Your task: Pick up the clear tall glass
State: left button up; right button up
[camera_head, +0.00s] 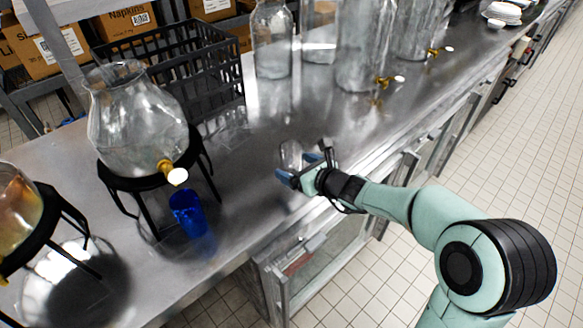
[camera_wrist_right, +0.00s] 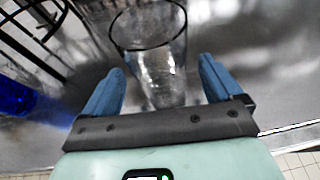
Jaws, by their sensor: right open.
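The clear tall glass (camera_head: 291,156) stands on the steel counter in the head view, right at my right gripper. It also shows in the right wrist view (camera_wrist_right: 150,45), upright, with its dark rim toward the top. My right gripper (camera_head: 296,172) is open. In the right wrist view its two blue fingers (camera_wrist_right: 160,90) lie to the left and right of the glass's lower part, with visible gaps on both sides. I cannot tell how far the glass reaches in between the fingers. My left gripper is not in view.
A blue cup (camera_head: 187,213) stands left of the gripper, under the gold tap of a glass dispenser (camera_head: 137,120) on a black stand. A black crate (camera_head: 185,75) is behind. Large glass jars (camera_head: 362,45) line the back. The steel counter (camera_head: 250,205) is clear near its front edge.

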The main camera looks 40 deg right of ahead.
jog(key=shift+x, duration=1.45)
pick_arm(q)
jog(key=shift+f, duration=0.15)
pick_arm(e)
jog(key=c, duration=1.2)
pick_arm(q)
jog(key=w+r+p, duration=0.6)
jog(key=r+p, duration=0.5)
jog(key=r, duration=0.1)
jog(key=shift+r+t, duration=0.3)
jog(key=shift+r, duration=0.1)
pick_arm(e)
notch_tip(320, 180, up, 20)
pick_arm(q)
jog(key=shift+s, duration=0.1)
